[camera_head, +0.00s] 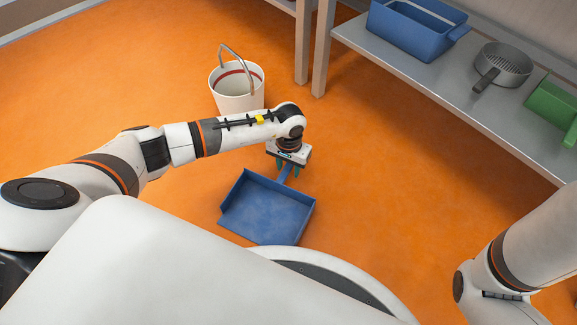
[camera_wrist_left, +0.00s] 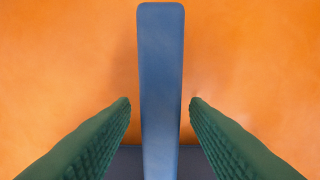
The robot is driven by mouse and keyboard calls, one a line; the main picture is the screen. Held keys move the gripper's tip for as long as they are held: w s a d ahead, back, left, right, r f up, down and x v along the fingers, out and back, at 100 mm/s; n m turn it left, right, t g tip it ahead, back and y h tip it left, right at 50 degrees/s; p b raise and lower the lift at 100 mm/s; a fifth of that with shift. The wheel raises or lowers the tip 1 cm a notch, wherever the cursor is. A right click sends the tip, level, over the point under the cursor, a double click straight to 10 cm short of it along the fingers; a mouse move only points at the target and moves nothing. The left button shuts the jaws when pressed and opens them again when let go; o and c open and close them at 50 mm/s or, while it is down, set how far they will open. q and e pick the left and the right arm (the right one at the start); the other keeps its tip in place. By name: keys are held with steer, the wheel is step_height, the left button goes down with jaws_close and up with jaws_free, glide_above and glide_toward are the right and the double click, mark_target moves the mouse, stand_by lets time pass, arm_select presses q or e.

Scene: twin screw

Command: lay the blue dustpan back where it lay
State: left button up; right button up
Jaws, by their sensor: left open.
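The blue dustpan (camera_head: 268,208) lies on the orange floor in front of my base, its pan toward me and its handle pointing away. My left gripper (camera_head: 286,160) is over the handle, pointing down. In the left wrist view the blue handle (camera_wrist_left: 160,80) runs between the two green fingers of my left gripper (camera_wrist_left: 160,108). A gap shows on each side of the handle, so the fingers are open and apart from it. Part of the handle is hidden under the gripper in the head view. My right gripper is out of view; only its arm shows at the lower right.
A white bucket (camera_head: 237,88) with a raised handle stands on the floor behind my left arm. A grey shelf (camera_head: 440,92) at the right holds a blue bin (camera_head: 415,32), a grey strainer (camera_head: 505,62) and a green dustpan (camera_head: 555,106). The floor right of the blue dustpan is clear.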

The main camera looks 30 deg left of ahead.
arm_select(q)
step_height(320, 180, up, 10)
steer(key=p, duration=0.6)
steer(key=shift+d, duration=0.15)
